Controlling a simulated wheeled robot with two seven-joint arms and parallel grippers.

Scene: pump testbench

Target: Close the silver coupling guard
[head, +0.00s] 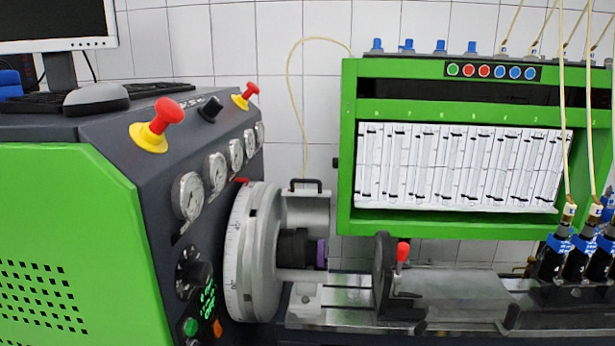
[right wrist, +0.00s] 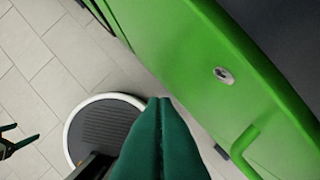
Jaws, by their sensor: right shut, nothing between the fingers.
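The silver coupling guard (head: 308,212) stands raised behind the coupling in the head view, with a black handle (head: 306,184) at its top. The dark coupling (head: 295,247) with a purple ring (head: 320,253) is exposed in front of it, beside the big grey round flange (head: 250,252). Neither gripper shows in the head view. In the right wrist view my right gripper (right wrist: 160,100) has its green fingers shut together and empty, pointing down along the green cabinet, away from the guard. My left gripper (right wrist: 24,133) shows small at the left edge, its fingers apart.
The green cabinet (right wrist: 175,50) with a green handle (right wrist: 245,140) is close beside my right gripper. In the head view, a dark upright bracket with a red knob (head: 403,251) stands right of the coupling. The green-framed panel (head: 450,226) hangs above the bench.

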